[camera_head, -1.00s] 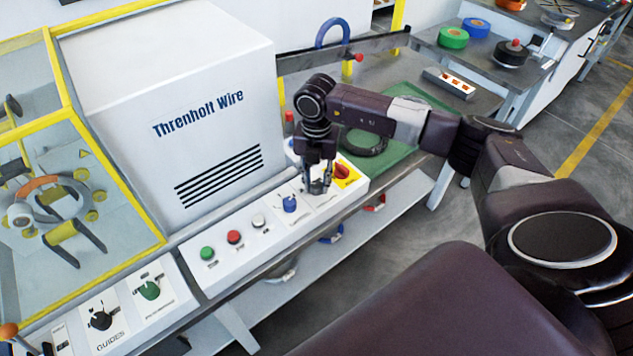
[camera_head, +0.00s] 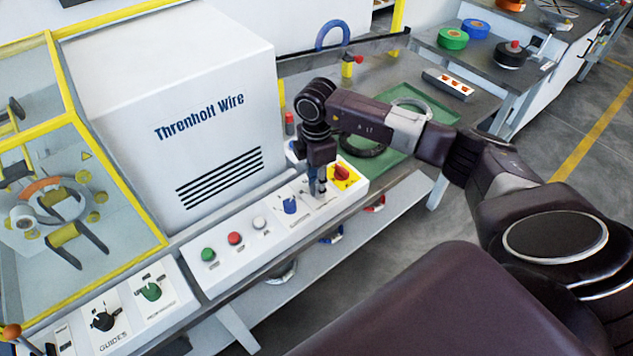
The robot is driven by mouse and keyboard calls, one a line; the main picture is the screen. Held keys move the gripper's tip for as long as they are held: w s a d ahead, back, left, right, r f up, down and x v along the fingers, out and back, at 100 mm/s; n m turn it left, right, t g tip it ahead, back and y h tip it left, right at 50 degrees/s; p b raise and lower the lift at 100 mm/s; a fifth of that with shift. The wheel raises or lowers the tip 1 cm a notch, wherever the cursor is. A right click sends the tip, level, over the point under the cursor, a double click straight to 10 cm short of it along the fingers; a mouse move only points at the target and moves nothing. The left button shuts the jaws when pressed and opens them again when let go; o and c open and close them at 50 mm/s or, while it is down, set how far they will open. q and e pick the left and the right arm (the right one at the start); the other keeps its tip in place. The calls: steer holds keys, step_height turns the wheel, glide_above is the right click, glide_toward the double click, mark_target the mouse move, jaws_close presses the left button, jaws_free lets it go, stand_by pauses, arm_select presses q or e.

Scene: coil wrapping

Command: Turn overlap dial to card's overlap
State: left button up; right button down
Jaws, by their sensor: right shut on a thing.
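My right gripper (camera_head: 317,192) points down at the white front control panel (camera_head: 225,270) of the machine. It is shut on a small control there, between a blue knob (camera_head: 290,206) and a red switch on a yellow plate (camera_head: 342,173). The fingers hide most of that control, and its label is too small to read. A green dial (camera_head: 150,291) and a black dial (camera_head: 103,320) marked GUIDES sit on the nearer panel at the lower left. I cannot make out a card with an overlap value. My left gripper is not in view.
Green (camera_head: 208,255), red (camera_head: 234,238) and white (camera_head: 259,222) buttons line the panel. The Threnholt Wire cabinet (camera_head: 190,90) rises behind it. A yellow-framed guard (camera_head: 140,205) encloses the left side. A green mat (camera_head: 425,108) with rings lies beyond my right arm.

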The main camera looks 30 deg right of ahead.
steer(key=m+p, duration=0.1)
steer(key=m, duration=0.3)
steer(key=shift+r, duration=0.15)
steer(key=shift+m+p, duration=0.65)
steer(key=shift+m, duration=1.05)
steer(key=shift+w, duration=0.1)
steer(key=c, duration=1.6)
jaws_free()
step_height(320, 180, up, 12)
steer(key=shift+f, duration=0.1)
